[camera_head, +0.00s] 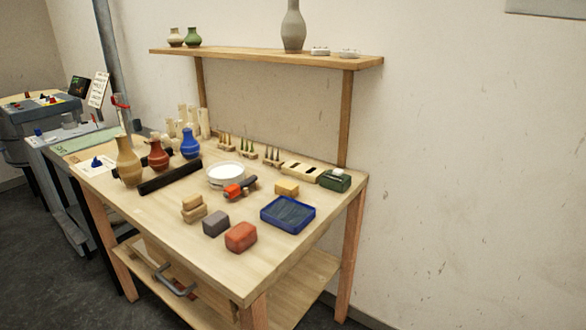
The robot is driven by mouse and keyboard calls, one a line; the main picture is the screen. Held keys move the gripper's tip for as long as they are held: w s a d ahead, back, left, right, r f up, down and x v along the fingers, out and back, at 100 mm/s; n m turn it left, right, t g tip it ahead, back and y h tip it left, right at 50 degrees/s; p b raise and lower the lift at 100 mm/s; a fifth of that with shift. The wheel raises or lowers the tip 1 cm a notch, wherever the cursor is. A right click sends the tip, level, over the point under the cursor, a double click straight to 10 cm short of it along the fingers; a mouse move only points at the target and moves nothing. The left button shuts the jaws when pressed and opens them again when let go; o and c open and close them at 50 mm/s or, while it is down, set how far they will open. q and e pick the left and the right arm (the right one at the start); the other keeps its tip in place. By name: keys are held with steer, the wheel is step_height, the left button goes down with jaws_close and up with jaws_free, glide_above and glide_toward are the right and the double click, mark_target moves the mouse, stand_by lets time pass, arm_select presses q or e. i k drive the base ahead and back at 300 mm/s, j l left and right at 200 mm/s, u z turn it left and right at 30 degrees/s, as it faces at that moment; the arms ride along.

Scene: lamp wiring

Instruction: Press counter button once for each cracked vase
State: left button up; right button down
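Three vases stand in a row at the left of the wooden table: a tall tan vase (129,162), a red-brown vase (158,156) and a blue vase (190,144). On the shelf above are a small cream vase (175,38), a small green vase (193,37) and a tall grey vase (293,27). They are too small in view to tell whether any is cracked. A small dark green box (335,180) with a pale top sits at the table's right back corner; I cannot tell whether it is the counter. Neither gripper is in view.
A black bar (171,177) lies before the vases. A white bowl (225,175), a blue tray (288,214), and red (240,237) and grey (216,223) blocks occupy the table (170,220). Its front left is clear. Another bench (70,135) stands at left.

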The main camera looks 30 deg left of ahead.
mark_target(338, 171)
steer(key=i+l+u, duration=0.1)
steer(key=u, duration=0.25)
steer(key=l+u, duration=0.1)
steer(key=u, duration=0.3)
steer(key=i+l+u, duration=0.1)
steer(key=u, duration=0.25)
steer(key=i+l+u, duration=0.15)
steer(key=l+u, duration=0.6)
steer(key=i+l+u, duration=0.1)
steer(key=l+u, duration=0.3)
